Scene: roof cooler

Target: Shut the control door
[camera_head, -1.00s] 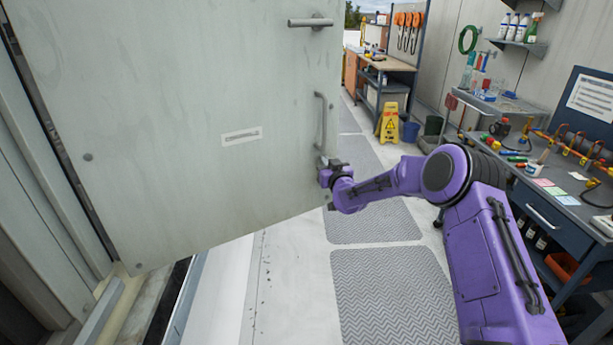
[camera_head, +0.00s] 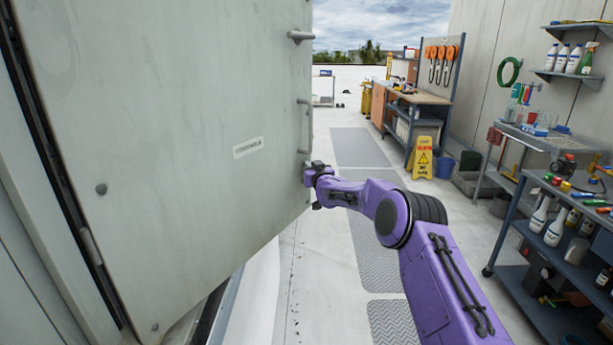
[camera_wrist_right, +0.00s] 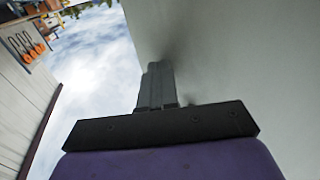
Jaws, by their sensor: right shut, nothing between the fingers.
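The control door (camera_head: 190,150) is a large grey-green panel filling the left of the head view. It stands open, hinged on its left side. A lever handle (camera_head: 300,36) is near its top right, and a vertical pull handle (camera_head: 304,125) is below it. My right gripper (camera_head: 311,172) is at the door's free edge, just below the pull handle. In the right wrist view its fingers (camera_wrist_right: 156,84) are together and empty, close against the door face (camera_wrist_right: 230,60). Whether they touch it is not clear. My left gripper is out of view.
A tool bench (camera_head: 418,98) stands at the back, with a yellow caution sign (camera_head: 422,158) and a blue bucket (camera_head: 446,166) near it. A shelved cart (camera_head: 560,240) is at the right. Grey floor mats (camera_head: 370,235) lie along the open walkway.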

